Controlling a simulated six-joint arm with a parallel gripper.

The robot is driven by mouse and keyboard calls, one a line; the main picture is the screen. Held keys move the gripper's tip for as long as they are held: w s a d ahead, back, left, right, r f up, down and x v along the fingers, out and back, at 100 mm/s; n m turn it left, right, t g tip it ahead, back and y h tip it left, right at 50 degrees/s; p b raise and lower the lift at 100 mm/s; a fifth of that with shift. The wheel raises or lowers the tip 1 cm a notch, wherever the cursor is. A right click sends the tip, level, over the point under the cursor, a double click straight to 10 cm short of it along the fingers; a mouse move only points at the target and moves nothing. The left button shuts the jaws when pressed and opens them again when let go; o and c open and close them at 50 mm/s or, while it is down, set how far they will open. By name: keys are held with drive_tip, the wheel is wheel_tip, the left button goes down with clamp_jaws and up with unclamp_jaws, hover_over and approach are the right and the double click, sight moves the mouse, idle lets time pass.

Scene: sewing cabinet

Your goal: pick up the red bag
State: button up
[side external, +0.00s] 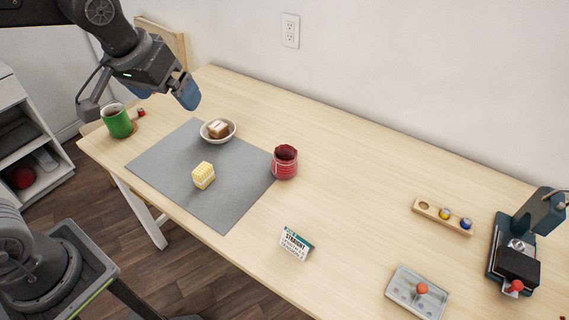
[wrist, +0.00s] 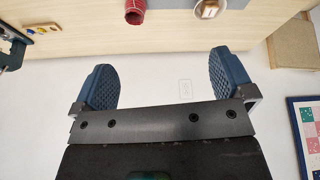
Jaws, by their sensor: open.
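The red bag (side external: 285,164) stands upright on the wooden table, at the right edge of the grey mat (side external: 230,208), with a dark red opening on top. In the wrist view, part of the red bag (wrist: 135,12) shows at the top edge. My gripper (side external: 187,92) is open and empty, high above the table's far left part, up and to the left of the bag and well apart from it. In the wrist view, the two blue fingers of my gripper (wrist: 161,68) stand wide apart with only the wall between them.
A green mug (side external: 117,121) stands at the left. A small sign (side external: 296,244) stands in front of the bag. The table right of the bag is clear up to a wooden holder (side external: 441,216).

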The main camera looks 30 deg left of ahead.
drive_tip(key=w+d+f+n, duration=0.2)
drive_tip(key=w+d+f, duration=0.15)
drive_tip(key=w, duration=0.65)
drive_tip(key=n+g+y, duration=0.1)
drive_tip(key=n+g, duration=0.1)
approach(284, 157)
drive_tip(key=shift+s+d+f, duration=0.55)
drive_tip(key=shift+s+d, duration=0.2)
drive_tip(key=shift+s, duration=0.05)
drive_tip(key=shift+x, duration=3)
drive_tip(key=shift+a, duration=0.15)
drive_tip(key=c, duration=0.8)
drive_tip(key=shift+r, duration=0.1)
drive_tip(key=shift+c, duration=0.2)
